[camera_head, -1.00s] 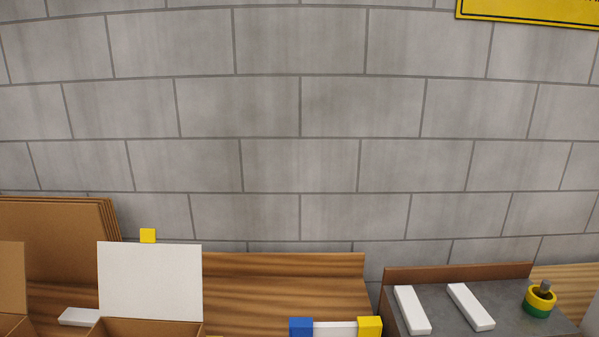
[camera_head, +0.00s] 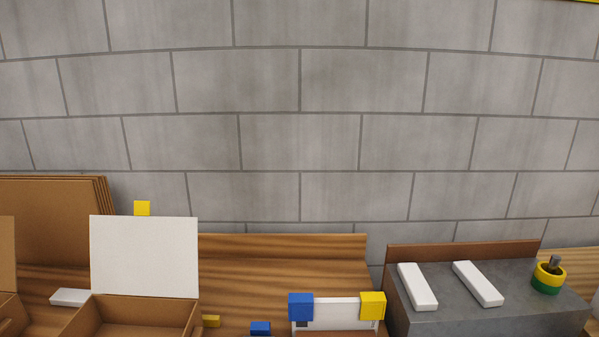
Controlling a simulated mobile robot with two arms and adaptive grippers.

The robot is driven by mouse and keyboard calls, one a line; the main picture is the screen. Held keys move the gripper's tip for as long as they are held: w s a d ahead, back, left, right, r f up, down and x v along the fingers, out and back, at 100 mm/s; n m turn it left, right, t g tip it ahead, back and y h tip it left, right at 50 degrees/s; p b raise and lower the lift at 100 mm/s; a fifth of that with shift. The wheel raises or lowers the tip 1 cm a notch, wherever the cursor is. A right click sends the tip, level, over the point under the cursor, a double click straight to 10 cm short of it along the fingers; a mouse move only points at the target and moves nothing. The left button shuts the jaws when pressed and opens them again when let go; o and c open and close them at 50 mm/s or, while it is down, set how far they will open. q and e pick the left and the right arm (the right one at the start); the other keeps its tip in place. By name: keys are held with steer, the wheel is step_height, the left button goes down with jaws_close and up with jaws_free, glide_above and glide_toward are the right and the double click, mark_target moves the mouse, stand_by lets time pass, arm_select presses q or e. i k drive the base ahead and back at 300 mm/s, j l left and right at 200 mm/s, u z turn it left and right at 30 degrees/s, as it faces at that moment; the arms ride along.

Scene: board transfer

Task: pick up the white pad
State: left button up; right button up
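Several white slabs could be the white pad, and I cannot tell which one is meant. Two long white pads lie side by side on a grey block at the right, a left one (camera_head: 417,287) and a right one (camera_head: 478,284). A smaller white piece (camera_head: 70,297) lies on the wooden table at the far left, beside an open box. A white panel (camera_head: 334,314) stands between a blue block and a yellow block near the bottom middle. Neither of my grippers shows in the view.
An open cardboard box (camera_head: 145,314) with a white lid panel (camera_head: 145,257) stands left. Brown sheets (camera_head: 52,217) lean behind it. The grey block (camera_head: 470,322) also bears a yellow-green round holder (camera_head: 548,278).

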mark_target(69, 297)
steer(key=u, duration=1.35)
